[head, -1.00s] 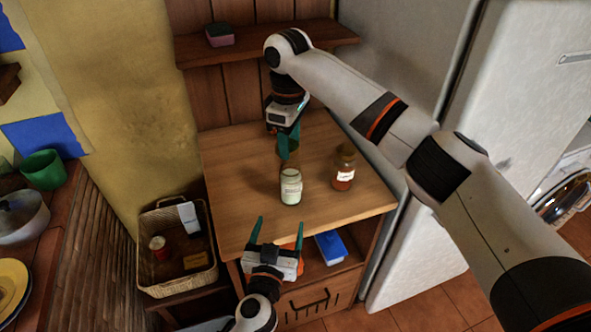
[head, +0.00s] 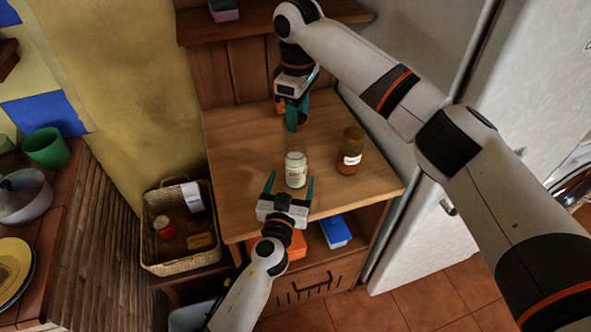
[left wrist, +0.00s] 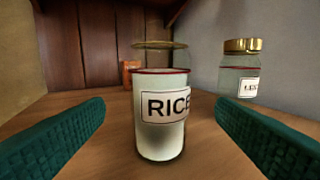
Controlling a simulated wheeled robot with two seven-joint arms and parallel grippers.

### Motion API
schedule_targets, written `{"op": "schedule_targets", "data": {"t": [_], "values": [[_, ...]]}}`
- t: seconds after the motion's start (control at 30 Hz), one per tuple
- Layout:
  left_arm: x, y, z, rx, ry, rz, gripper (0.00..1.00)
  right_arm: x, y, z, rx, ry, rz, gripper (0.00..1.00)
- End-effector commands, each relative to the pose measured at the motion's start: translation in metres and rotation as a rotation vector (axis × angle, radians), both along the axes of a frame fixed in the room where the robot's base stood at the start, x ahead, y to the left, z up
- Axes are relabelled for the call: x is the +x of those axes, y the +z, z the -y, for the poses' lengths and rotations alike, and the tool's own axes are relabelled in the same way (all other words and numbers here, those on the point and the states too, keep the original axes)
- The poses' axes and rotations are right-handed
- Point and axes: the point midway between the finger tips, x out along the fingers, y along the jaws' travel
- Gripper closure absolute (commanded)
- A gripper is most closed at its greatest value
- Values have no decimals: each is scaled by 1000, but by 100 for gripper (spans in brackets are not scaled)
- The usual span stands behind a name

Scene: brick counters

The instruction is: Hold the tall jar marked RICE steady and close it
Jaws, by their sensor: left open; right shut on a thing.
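The RICE jar (head: 295,174) is clear glass with pale contents and stands upright on the wooden counter (head: 240,150). In the left wrist view the jar (left wrist: 160,135) shows its RICE label and a red rim. A thin gold round lid (left wrist: 160,45) shows above that rim; I cannot tell whether they touch. My left gripper (head: 290,181) is open, its fingers to either side of the jar's near side with gaps. My right gripper (head: 292,127) is shut at the far side of the jar, apparently on the lid; its grip is hard to make out.
A second jar (head: 350,155) with a gold lid stands to the right; it also shows in the left wrist view (left wrist: 239,80). A small orange thing (left wrist: 132,73) stands behind. A basket (head: 155,255) is lower left. The counter's left part is clear.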

Motion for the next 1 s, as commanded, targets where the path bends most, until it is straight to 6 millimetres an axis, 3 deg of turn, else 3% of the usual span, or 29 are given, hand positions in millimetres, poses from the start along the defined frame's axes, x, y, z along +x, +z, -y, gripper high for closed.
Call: {"op": "schedule_targets", "data": {"t": [0.1, 0.33, 0.77, 1.0], "values": [[24, 1, 5, 3, 0, 3, 21, 0, 0, 0, 0, 0, 0, 75], [53, 1, 11, 2, 0, 1, 21, 0, 0, 0, 0, 0, 0, 75], [61, 0, 12, 1, 1, 0, 21, 0, 0, 0, 0, 0, 0, 75], [61, 0, 12, 1, 1, 0, 57, 0, 0, 0, 0, 0, 0, 75]]}}
